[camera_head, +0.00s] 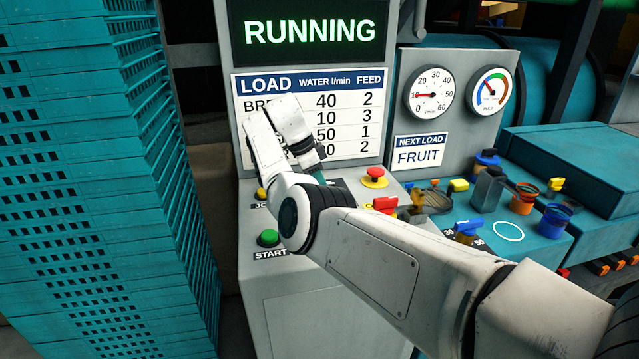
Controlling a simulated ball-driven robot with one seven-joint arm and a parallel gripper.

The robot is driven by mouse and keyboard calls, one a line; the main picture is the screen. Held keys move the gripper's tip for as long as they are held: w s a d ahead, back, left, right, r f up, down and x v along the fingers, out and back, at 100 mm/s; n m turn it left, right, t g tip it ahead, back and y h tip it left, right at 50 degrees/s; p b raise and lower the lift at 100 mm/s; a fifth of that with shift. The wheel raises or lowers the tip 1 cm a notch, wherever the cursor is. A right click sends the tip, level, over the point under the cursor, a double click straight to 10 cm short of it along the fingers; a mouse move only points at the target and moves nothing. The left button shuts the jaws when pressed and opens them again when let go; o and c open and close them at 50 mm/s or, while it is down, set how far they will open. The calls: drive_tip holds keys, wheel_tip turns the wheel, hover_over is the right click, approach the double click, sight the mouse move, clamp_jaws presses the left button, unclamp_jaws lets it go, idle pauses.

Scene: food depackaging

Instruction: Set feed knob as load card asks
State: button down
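The load card (369,115) on the console lists LOAD, WATER l/min and FEED. Its feed column reads 2, 3, 1, 2 from top to bottom; my arm covers most of the load names, and only "BR" shows in the first row. The NEXT LOAD card (419,152) reads FRUIT. My gripper (319,173) is low over the console's sloping panel, in front of the load card. Its fingers are small, dark and partly hidden by my arm. I cannot make out the feed knob or its setting, nor whether the gripper touches it.
The display (310,32) reads RUNNING. A green START button (268,238), yellow button (262,194) and red stop button (374,177) surround my arm. The flow gauge (431,95) needle points near 10. Blue (467,231) and red handles stand right. Teal crates (90,180) wall the left.

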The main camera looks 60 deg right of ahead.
drive_tip(key=c, duration=1.1)
unclamp_jaws()
drive_tip(key=shift+r, duration=0.1)
drive_tip(key=v, duration=1)
drive_tip(key=shift+a+r+b, duration=0.1)
drive_tip(key=shift+r+b, duration=0.25)
drive_tip(key=shift+b, duration=0.05)
drive_tip(key=shift+f, duration=0.1)
